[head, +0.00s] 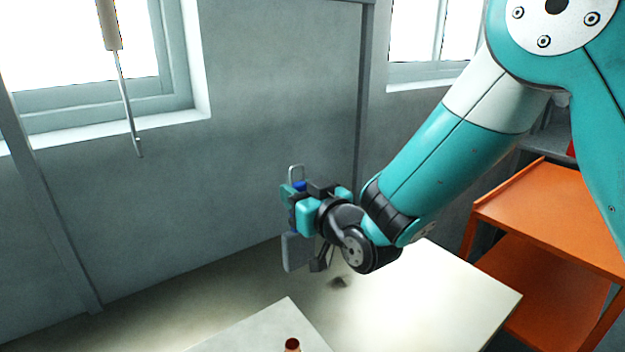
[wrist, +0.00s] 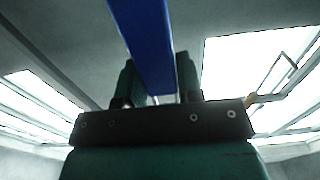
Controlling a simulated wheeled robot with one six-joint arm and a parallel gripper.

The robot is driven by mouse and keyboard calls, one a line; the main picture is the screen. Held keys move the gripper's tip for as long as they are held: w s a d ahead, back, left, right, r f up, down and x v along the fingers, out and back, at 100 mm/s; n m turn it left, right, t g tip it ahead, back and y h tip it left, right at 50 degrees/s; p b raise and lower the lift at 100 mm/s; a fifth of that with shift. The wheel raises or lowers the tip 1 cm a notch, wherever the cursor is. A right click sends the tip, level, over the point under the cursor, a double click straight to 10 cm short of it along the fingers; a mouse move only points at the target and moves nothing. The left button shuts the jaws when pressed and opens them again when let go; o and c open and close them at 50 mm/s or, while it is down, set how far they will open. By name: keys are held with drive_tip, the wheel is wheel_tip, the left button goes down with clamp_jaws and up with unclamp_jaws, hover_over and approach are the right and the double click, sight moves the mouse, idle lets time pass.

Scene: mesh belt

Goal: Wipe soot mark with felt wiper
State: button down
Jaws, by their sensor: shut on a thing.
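My gripper (head: 293,205) is held in mid-air in front of the grey wall, above the pale surfaces. It is shut on a blue bar, probably the handle of the felt wiper (head: 300,186). In the wrist view the blue bar of the wiper (wrist: 145,40) runs up from between the teal fingers (wrist: 160,78). A grey block hangs just below the gripper in the head view; I cannot tell whether it is the wiper's pad. A small dark smudge, likely the soot mark (head: 338,282), shows on the pale surface below and right of the gripper, apart from it.
A pale tabletop (head: 430,300) lies below my arm, with another pale panel (head: 265,332) nearer. A reddish-brown topped object (head: 292,345) stands at the bottom edge. An orange shelf unit (head: 550,215) is at right. A rod with a tan handle (head: 110,25) hangs upper left.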

drive_tip(key=shift+r+p, duration=0.6)
drive_tip(key=shift+r, duration=0.85)
